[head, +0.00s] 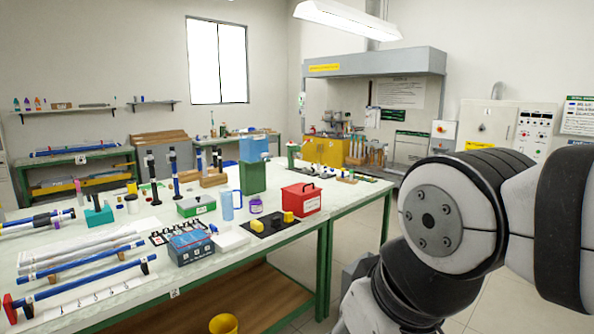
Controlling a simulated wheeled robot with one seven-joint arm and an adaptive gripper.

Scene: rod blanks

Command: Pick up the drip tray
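I cannot tell for certain which thing is the drip tray. A flat black tray-like sheet (277,236) lies near the front right edge of the workbench, with yellow blocks (256,225) on it. A shallow white piece (229,241) lies just left of it and could also be a tray. My gripper is out of view. Only links of my arm show, large at the right, well apart from the bench things.
The green-framed workbench (120,312) is crowded with rods, a red box (300,199), a blue box (190,247), a light-blue mug (231,205) and a green canister (252,178). A yellow bin (223,324) stands low in front.

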